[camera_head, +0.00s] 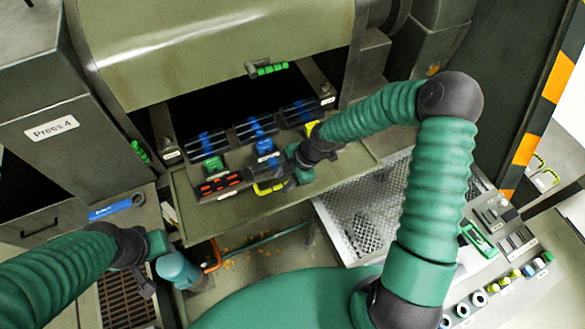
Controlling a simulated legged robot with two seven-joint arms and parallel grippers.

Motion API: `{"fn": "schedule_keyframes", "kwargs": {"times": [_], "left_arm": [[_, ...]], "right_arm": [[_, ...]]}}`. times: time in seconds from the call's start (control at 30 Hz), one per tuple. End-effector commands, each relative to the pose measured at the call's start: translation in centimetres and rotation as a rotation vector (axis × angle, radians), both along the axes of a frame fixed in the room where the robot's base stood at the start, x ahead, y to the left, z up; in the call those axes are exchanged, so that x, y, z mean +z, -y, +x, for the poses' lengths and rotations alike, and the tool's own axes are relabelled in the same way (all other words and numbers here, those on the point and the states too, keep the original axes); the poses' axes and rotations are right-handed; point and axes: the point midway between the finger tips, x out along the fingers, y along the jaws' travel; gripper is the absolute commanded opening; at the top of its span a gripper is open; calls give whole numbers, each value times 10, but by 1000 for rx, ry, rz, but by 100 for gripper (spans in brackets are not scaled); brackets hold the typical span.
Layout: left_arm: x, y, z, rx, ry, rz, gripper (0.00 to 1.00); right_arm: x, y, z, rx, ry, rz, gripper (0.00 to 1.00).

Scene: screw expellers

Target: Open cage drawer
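The drawer (190,222) is the olive tray below the dark opening of the press. It holds several dark slotted cage pieces (256,128) with blue stripes. A yellow handle (270,188) shows near the drawer's front. My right gripper (268,177) is over the drawer front, right beside this handle. Its fingers are small and dark here, so I cannot tell whether they close on the handle. My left gripper (152,262) is low at the left, in front of the drawer's left corner. Its fingertips are partly hidden and its opening is unclear.
An olive cover (215,50) with a green handle (270,69) hangs above the opening. A perforated metal tray (365,205) lies right of the drawer. A tool table (510,265) is at the lower right.

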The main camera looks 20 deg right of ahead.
Motion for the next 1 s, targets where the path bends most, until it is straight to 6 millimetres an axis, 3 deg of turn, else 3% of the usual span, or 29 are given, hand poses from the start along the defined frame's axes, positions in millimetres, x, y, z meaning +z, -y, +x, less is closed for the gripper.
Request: {"fn": "schedule_keyframes", "kwargs": {"times": [0.4, 0.5, 0.7, 1.0], "left_arm": [[-10, 0, 0, 0, 0, 0, 36], [-10, 0, 0, 0, 0, 0, 36], [-10, 0, 0, 0, 0, 0, 36], [-9, 0, 0, 0, 0, 0, 36]], "right_arm": [[105, 48, -18, -6, 2, -5, 34], [123, 55, -20, -5, 2, -4, 34], [139, 60, -23, 0, -1, -2, 34], [139, 60, -24, 0, -1, -1, 34]]}}
